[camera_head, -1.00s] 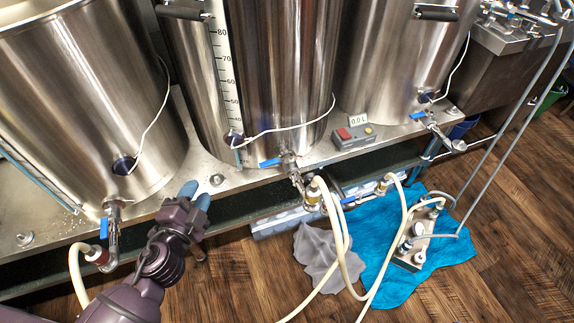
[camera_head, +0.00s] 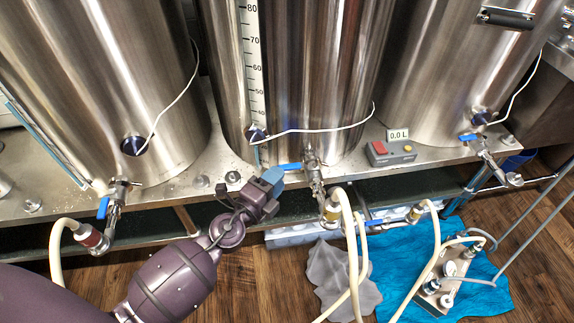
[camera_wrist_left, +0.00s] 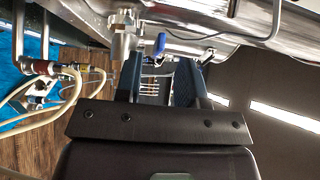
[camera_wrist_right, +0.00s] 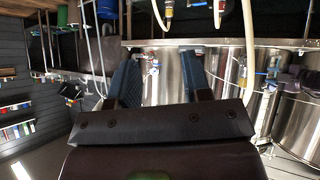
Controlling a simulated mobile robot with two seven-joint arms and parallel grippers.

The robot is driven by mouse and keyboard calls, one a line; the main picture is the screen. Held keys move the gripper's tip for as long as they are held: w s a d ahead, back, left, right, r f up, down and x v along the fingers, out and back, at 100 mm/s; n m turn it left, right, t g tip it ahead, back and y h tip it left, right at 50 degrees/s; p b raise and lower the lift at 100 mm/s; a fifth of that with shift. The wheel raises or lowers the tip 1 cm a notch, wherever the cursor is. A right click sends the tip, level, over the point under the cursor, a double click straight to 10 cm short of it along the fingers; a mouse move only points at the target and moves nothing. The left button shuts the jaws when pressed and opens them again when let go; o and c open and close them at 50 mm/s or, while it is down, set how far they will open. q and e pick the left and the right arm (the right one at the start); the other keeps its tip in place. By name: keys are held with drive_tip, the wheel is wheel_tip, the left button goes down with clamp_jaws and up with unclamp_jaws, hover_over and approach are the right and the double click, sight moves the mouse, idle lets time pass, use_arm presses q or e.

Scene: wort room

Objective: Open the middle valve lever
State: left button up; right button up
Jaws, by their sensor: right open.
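The middle valve (camera_head: 312,172) sits low on the middle steel kettle, and its blue lever (camera_head: 289,167) points left, roughly level. My left gripper (camera_head: 272,178) is just left of the lever's free end. In the left wrist view, my left gripper (camera_wrist_left: 160,75) has its two fingers apart, and the blue lever (camera_wrist_left: 160,43) shows in line with the gap, just past the tips. Contact cannot be told. My right gripper (camera_wrist_right: 157,75) is open and empty, and the head view does not show it.
The left valve's lever (camera_head: 103,208) and the right valve's lever (camera_head: 468,138) are also blue. A control box (camera_head: 390,152) reading 0.0 L stands on the bench right of the middle valve. Pale hoses (camera_head: 350,245) hang below it. A pump (camera_head: 445,285) stands on a blue cloth (camera_head: 480,302).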

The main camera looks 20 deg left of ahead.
sight(288, 166)
use_arm(q)
drive_tip(key=shift+w+d, duration=0.25)
drive_tip(key=shift+w, duration=1.05)
drive_tip(key=shift+w+d, duration=0.25)
drive_tip(key=shift+w, duration=1.05)
clamp_jaws()
